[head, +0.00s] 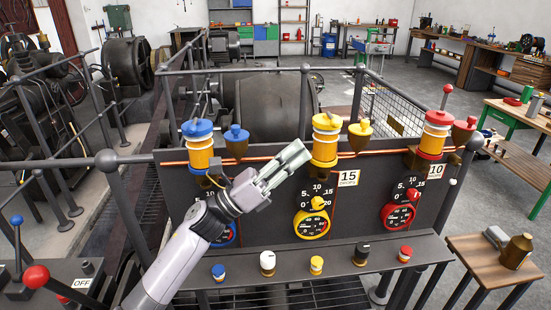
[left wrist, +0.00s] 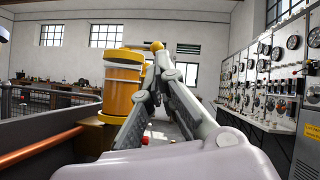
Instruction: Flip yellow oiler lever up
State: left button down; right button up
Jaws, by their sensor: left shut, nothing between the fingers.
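The yellow oiler (head: 325,150), an amber cylinder with yellow and white bands, stands on the dark panel's top edge in the middle of the head view. It is large at left of centre in the left wrist view (left wrist: 122,90). A small yellow ball (left wrist: 157,46) shows beside its cap there, just above my fingertips; I cannot make out the lever's full shape or angle. My left gripper (head: 303,150) is shut and empty, its fingertips just left of the oiler. In the left wrist view the fingers (left wrist: 160,62) come close together right of the oiler. My right gripper is not in view.
A blue oiler (head: 199,155) and a red oiler (head: 433,140) stand on either side. A yellow funnel cup (head: 359,136) is close right of the yellow oiler. Gauges and a copper pipe line the panel. A shelf (head: 300,262) with coloured knobs lies below.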

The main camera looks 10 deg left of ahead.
aim_at(332, 126)
pick_arm(q)
jog(key=p+x, duration=0.1)
jog(key=x, duration=0.4)
jog(key=shift+r+p, duration=0.1)
jog(key=shift+p, duration=0.3)
jog(key=shift+w+d+r, duration=0.2)
jog(key=shift+w+d, duration=0.1)
jog(key=shift+d, duration=0.2)
jog(key=shift+p, duration=0.3)
